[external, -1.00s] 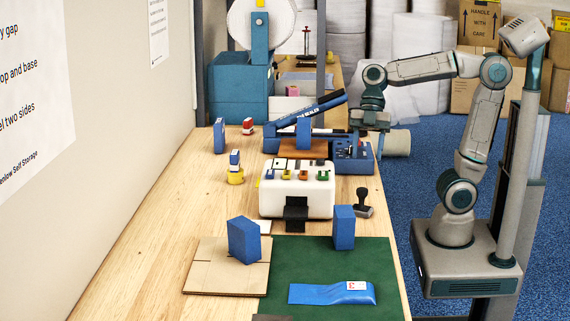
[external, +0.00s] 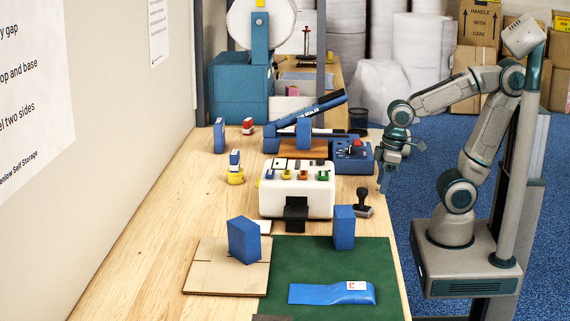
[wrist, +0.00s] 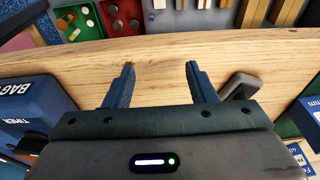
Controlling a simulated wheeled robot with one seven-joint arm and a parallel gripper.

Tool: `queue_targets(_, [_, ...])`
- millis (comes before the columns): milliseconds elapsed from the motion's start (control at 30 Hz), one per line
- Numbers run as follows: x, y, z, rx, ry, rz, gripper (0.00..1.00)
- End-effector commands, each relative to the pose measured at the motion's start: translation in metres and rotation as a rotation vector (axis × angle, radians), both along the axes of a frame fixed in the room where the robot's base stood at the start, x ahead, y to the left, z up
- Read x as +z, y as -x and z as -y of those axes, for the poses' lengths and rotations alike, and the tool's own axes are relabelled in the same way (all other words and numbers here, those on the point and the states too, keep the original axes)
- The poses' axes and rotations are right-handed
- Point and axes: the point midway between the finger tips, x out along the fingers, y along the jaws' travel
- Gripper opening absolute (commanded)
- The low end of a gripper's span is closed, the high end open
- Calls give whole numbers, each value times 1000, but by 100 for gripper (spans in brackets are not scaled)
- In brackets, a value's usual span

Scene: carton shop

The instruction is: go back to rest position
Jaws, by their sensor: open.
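My gripper (external: 383,181) hangs at the right edge of the wooden workbench (external: 160,236), pointing down, to the right of the blue bag sealer (external: 350,158). In the wrist view my gripper (wrist: 160,82) has its two blue fingers well apart. Nothing is between them except bare bench top behind. My arm is folded back toward its column, with the elbow raised.
A white machine with coloured parts (external: 297,190) and a black hand stamp (external: 363,201) stand near the gripper. Blue carpet (external: 410,215) right of the bench is open.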

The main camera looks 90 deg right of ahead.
Motion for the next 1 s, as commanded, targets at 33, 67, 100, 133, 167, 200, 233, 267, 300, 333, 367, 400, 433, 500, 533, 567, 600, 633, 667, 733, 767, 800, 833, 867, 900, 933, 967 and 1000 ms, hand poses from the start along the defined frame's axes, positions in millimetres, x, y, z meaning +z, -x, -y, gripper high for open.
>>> queue_targets(33, [0, 0, 0, -6, 2, 1, 51])
queue_targets(67, [-1, 0, 0, -8, 1, 1, 51])
queue_targets(100, [-1, 0, 0, -9, 1, 1, 51])
queue_targets(133, [-1, 0, 0, -8, 1, 1, 51])
queue_targets(167, [-1, 0, 0, -8, 1, 1, 51])
queue_targets(200, [0, 0, 0, -8, 1, 1, 51])
queue_targets(233, [0, 0, 0, -8, 1, 1, 51])
queue_targets(267, [0, 0, 0, -7, 1, 1, 51])
queue_targets(300, [1, 0, 0, -7, 1, 1, 51])
queue_targets(333, [2, 0, 0, -8, 0, 2, 51])
queue_targets(367, [4, 0, 0, -8, 0, 3, 51])
queue_targets(400, [9, 0, 1, -9, 1, 5, 51])
queue_targets(433, [13, 0, 1, -9, 1, 7, 51])
queue_targets(500, [25, 0, 1, -13, 3, 14, 51])
queue_targets(533, [31, 0, 1, -14, 3, 18, 51])
queue_targets(567, [38, 0, 2, -16, 5, 22, 51])
queue_targets(600, [47, -1, 2, -18, 6, 28, 51])
queue_targets(633, [54, -1, 2, -20, 7, 33, 51])
queue_targets(667, [61, -1, 3, -21, 8, 38, 51])
queue_targets(733, [76, -1, 3, -26, 10, 50, 51])
queue_targets(767, [82, -1, 3, -28, 10, 54, 51])
queue_targets(800, [85, -1, 4, -29, 11, 57, 51])
queue_targets(833, [85, -1, 4, -29, 11, 57, 51])
queue_targets(867, [85, -1, 4, -29, 11, 57, 51])
queue_targets(900, [85, -1, 4, -29, 11, 57, 51])
queue_targets(933, [85, -1, 4, -29, 11, 57, 51])
queue_targets(967, [85, -1, 4, -29, 11, 57, 51])
queue_targets(1000, [85, -1, 4, -29, 11, 57, 51])
